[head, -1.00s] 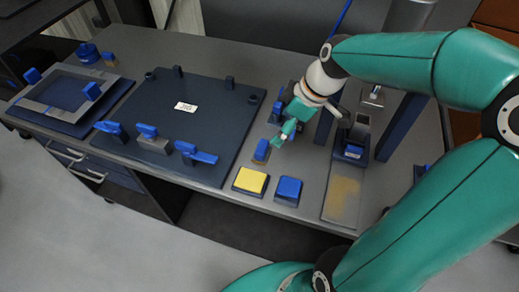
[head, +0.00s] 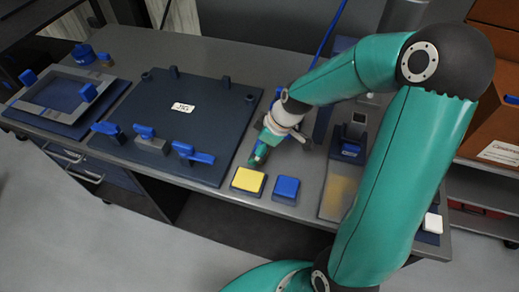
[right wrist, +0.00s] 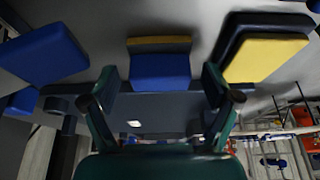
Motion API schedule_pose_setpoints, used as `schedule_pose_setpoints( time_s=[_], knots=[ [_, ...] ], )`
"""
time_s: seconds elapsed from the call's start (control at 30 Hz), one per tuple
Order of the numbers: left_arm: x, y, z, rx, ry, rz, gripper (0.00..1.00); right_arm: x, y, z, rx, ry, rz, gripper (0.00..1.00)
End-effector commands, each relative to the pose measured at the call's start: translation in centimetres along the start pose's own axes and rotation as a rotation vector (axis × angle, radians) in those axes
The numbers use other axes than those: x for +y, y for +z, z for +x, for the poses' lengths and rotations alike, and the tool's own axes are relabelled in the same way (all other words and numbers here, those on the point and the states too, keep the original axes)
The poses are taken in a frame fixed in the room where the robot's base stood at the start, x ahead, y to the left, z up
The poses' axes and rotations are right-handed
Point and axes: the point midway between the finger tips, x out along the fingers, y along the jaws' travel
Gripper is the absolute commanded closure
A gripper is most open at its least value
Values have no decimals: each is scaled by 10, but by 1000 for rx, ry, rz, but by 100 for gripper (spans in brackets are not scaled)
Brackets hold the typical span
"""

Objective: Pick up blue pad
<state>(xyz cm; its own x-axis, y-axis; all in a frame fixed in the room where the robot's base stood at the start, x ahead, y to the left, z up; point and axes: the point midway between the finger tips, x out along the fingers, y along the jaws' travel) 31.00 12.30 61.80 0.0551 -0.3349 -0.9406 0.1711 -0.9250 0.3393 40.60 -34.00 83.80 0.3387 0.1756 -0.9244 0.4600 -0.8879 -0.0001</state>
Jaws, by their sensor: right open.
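A square blue pad (head: 287,187) on a dark base lies near the front table edge, right of a yellow pad (head: 248,181). In the right wrist view the blue pad (right wrist: 42,54) is at upper left and the yellow pad (right wrist: 264,57) at upper right. Between them is a smaller blue block (right wrist: 160,70) with a tan strip. My right gripper (head: 257,160) is open and empty, just behind the two pads. In the wrist view its fingertips (right wrist: 160,84) flank the small block; contact cannot be told. In the head view the gripper hides that block. My left gripper is not in view.
A dark plate (head: 180,115) with blue clamps and posts fills the table's middle left. A framed fixture (head: 62,98) sits at far left. A fixture with a tan strip (head: 338,195) stands right of the blue pad. The table's front edge (head: 225,200) is close to the pads.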

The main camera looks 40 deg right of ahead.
Motion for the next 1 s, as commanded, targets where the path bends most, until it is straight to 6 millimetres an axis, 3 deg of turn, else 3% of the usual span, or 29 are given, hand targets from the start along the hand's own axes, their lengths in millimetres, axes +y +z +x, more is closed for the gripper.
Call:
schedule_pose_setpoints(
  time_s=[0.17, 0.6, 1.0],
  knots=[
    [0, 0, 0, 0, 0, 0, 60, 0, 0, 0, 0, 0, -1, 12],
    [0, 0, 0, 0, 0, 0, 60, 0, 0, 0, 0, 0, 0, 82],
    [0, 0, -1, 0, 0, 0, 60, 0, -4, -9, 2, 1, -2, 82]
  ],
)
